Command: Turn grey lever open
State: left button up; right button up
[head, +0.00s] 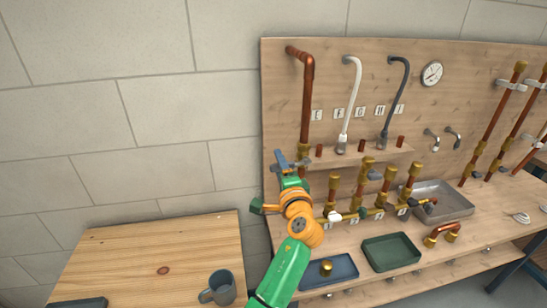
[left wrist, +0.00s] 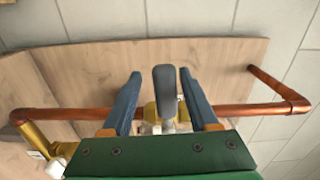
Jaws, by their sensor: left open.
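The grey lever (left wrist: 165,88) stands between the two blue fingers of my left gripper (left wrist: 160,74) in the left wrist view, with a gap on each side. It sits on a brass valve (left wrist: 152,114) on a copper pipe (left wrist: 230,113) running across that view. In the head view my left gripper (head: 292,162) is at the left copper pipe (head: 306,100), near the board's left edge. There the gripper and arm hide the valve, and I cannot tell the lever apart from the fingers. The left gripper is open. My right gripper is not in view.
A wooden shelf (head: 355,158) with copper stubs is right of the gripper. Brass-fitted pipes, a blue tray (head: 340,268), a green tray (head: 391,252) and a metal basin (head: 445,200) are on the bench. A mug (head: 220,288) stands on the left table (head: 150,248).

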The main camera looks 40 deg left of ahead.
pick_arm(q)
jog(key=shift+w+a+f, duration=0.2)
jog(key=shift+w+a, duration=0.1)
jog(key=shift+a, duration=0.1)
jog(key=shift+s+d+r, duration=0.35)
jog(key=shift+s+d, duration=0.05)
jog(key=shift+d, duration=0.2)
jog(key=shift+s+d+r, duration=0.35)
jog(key=shift+d, duration=0.2)
jog(key=c, duration=0.5)
jog(key=shift+d+y, duration=0.15)
jog(key=shift+y, duration=0.15)
jog(key=c, duration=0.4)
grip_shut()
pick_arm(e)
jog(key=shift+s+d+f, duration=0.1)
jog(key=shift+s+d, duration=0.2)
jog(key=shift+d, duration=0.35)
pick_arm(q)
jog(key=shift+r, duration=0.1)
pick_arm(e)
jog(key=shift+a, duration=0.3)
pick_arm(q)
jog(key=shift+r, duration=0.1)
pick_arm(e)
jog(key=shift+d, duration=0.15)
